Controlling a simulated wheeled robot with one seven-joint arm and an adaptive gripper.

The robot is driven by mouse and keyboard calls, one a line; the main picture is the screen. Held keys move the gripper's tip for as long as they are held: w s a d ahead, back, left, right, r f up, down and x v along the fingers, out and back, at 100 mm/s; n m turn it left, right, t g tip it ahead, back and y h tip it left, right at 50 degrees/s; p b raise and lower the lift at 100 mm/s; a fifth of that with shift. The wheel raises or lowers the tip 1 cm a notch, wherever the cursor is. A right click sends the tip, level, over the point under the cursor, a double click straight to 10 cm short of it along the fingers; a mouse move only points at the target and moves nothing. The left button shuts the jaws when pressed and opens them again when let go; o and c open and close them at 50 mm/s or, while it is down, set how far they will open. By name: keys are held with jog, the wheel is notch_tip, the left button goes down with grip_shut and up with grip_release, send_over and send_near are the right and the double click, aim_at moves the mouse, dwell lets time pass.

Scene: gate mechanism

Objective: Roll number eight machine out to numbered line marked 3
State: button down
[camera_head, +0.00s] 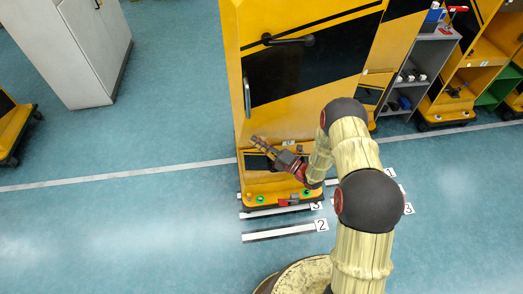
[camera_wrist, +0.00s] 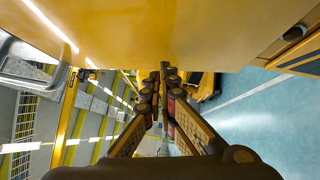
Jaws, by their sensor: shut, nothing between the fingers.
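The tall yellow machine (camera_head: 290,110) with a black panel stands in the middle of the head view. A small label sits low on its front, too small to read. It has a vertical grey handle on the left and a dark lever handle (camera_head: 288,40) higher up. Its front base reaches the white floor line marked 3 (camera_head: 280,212). My gripper (camera_head: 256,140) is shut and empty, in front of the machine's lower face. Contact cannot be told. In the wrist view my gripper (camera_wrist: 165,70) points along a yellow surface (camera_wrist: 190,35).
A line marked 2 (camera_head: 278,233) lies nearer on the floor. A grey cabinet (camera_head: 75,45) stands at the left. A grey shelf (camera_head: 412,70) and other yellow machines (camera_head: 450,100) stand at the right. The floor left of the machine is clear.

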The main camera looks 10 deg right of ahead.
jog(key=shift+w+r, duration=0.15)
jog(key=shift+w, duration=0.3)
